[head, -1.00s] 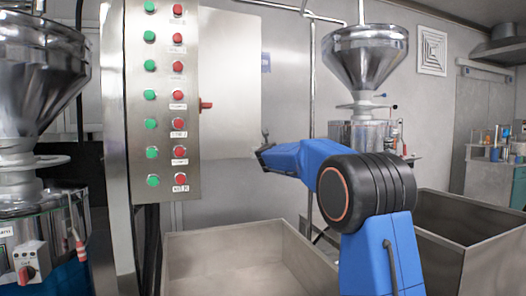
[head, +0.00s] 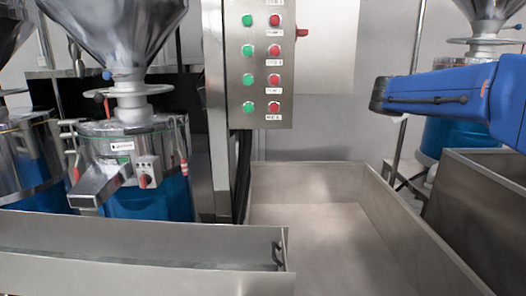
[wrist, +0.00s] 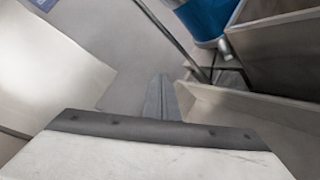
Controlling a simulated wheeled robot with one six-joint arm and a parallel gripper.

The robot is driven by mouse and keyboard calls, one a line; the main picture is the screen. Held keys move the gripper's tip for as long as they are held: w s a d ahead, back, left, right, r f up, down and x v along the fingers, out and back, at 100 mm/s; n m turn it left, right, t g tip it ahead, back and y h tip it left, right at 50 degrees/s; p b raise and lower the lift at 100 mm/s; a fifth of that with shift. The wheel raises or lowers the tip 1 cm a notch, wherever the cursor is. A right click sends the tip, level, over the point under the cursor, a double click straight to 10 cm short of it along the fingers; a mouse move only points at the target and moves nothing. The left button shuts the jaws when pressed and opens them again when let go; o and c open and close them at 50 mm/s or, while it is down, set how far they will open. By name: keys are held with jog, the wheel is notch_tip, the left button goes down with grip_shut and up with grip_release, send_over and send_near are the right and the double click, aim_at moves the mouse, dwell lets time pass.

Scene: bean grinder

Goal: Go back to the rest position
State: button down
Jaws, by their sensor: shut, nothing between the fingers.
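My gripper shows in the wrist view (wrist: 160,98) as a narrow grey pair of fingers, shut and empty. It hangs above the steel bins and touches nothing that I can see. In the head view my blue arm reaches in from the right edge, and the gripper itself cannot be made out there.
A control panel (head: 262,60) with green and red buttons stands at upper middle. A grinder (head: 120,150) with a steel hopper is on the left. A large open steel bin (head: 400,225) lies below, a trough (head: 150,245) at front left, another bin (head: 490,185) at right.

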jog(key=s+a+f+m+g+y, duration=0.2)
jog(key=s+a+f+m, duration=0.3)
jog(key=s+f, duration=0.6)
jog(key=s+a+f+m+g+y, duration=0.3)
jog(key=s+f+m, duration=0.4)
jog(key=s, duration=1.3)
jog(key=s+a+f+m+g+y, duration=0.3)
jog(key=s+a+f+m, duration=0.3)
jog(key=s+f, duration=0.9)
jog(key=shift+s+a+m+g, duration=0.35)
jog(key=shift+s+m, duration=0.15)
jog(key=shift+m, duration=0.1)
